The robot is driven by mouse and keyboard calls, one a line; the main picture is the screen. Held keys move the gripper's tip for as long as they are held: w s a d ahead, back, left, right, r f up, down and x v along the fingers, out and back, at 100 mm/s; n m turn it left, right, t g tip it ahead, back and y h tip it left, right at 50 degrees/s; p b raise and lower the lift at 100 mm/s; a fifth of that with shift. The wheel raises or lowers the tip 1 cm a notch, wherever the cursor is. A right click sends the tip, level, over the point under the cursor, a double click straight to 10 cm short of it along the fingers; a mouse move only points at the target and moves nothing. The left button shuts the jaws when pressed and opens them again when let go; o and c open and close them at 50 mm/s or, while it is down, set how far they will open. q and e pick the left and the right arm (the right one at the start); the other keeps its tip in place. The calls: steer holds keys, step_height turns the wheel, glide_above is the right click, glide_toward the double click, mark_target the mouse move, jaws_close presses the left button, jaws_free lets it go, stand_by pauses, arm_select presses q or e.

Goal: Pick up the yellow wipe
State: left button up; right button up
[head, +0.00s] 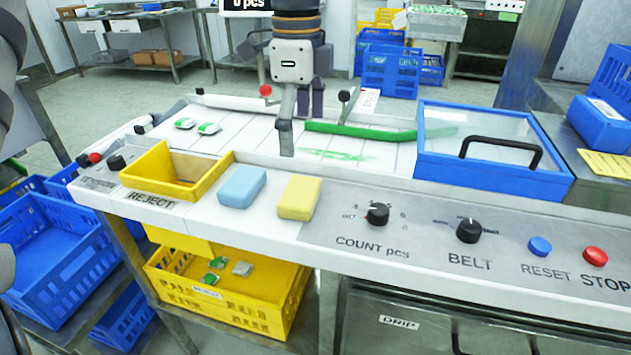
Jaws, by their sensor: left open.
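The yellow wipe (299,197) is a small block-like pad lying flat on the white front ledge, just right of a light blue wipe (242,186). A narrow gap separates the two. My left gripper (301,128) hangs fingers down in the upper middle of the head view, open with nothing between its fingers. Its nearer fingertip shows above the yellow wipe in the picture, against the white slatted belt, apart from the wipe. The yellow wipe is fully visible. My right gripper is not in view.
A yellow reject bin (182,172) stands left of the wipes. The COUNT knob (377,214) is to their right. A blue-framed clear lid (493,150) stands at right. A green strip (365,131) and a red-ball lever (265,90) are near my gripper.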

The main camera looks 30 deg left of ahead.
mark_target(300, 190)
arm_select(q)
steer(key=f, duration=1.1)
steer(key=shift+s, duration=0.35)
steer(key=shift+r, duration=0.1)
steer(key=c, duration=0.9)
